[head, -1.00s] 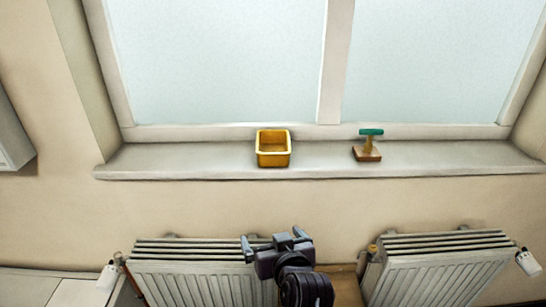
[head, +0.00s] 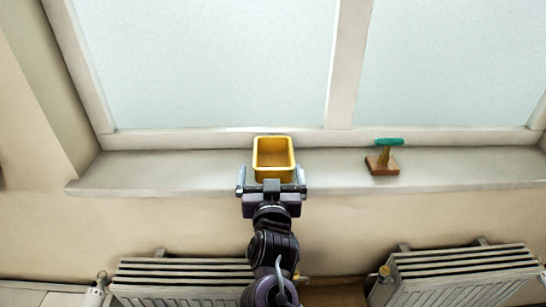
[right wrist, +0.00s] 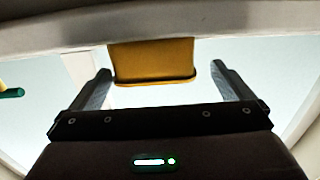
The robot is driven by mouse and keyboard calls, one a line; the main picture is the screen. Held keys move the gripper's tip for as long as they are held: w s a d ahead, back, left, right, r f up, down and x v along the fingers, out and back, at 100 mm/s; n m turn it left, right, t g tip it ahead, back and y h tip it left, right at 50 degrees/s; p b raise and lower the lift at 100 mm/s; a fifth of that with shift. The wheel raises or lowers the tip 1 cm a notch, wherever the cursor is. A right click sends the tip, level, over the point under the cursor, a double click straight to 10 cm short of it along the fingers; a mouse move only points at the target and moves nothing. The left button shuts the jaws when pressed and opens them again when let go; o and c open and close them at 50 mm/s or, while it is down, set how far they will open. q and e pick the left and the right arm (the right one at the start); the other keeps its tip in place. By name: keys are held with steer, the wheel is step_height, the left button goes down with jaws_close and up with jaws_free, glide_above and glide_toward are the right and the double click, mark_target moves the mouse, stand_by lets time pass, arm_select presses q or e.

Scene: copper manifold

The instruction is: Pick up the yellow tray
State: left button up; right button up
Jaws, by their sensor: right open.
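The yellow tray (head: 273,173) is a small open box standing on the window sill below the window. In the right wrist view the tray (right wrist: 153,62) shows between the two fingers, beyond their tips. My right gripper (head: 271,176) is open, with one finger to each side of the tray's near end. No contact between fingers and tray can be made out. My left gripper is not in view.
A wooden block with a green-topped handle (head: 383,160) stands on the window sill (head: 465,172) to the right of the tray. Two radiators (head: 180,282) (head: 455,275) are on the wall below. The sill left of the tray is clear.

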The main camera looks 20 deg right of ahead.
mark_target(274, 158)
steer(key=w, duration=0.1)
steer(key=w+d+p, duration=0.1)
steer(key=w+r+p, duration=0.1)
steer(key=shift+w+d, duration=0.2)
steer(key=shift+d, duration=0.2)
steer(key=shift+w+d+f, duration=0.15)
steer(key=shift+w, duration=0.3)
steer(key=shift+w+d+f, duration=0.1)
steer(key=shift+w+f, duration=0.05)
steer(key=shift+w, duration=0.3)
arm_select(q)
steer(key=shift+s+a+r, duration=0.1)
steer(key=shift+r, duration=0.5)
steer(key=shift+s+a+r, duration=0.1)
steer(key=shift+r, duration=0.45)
arm_select(e)
steer(key=shift+s, duration=0.1)
steer(key=c, duration=1)
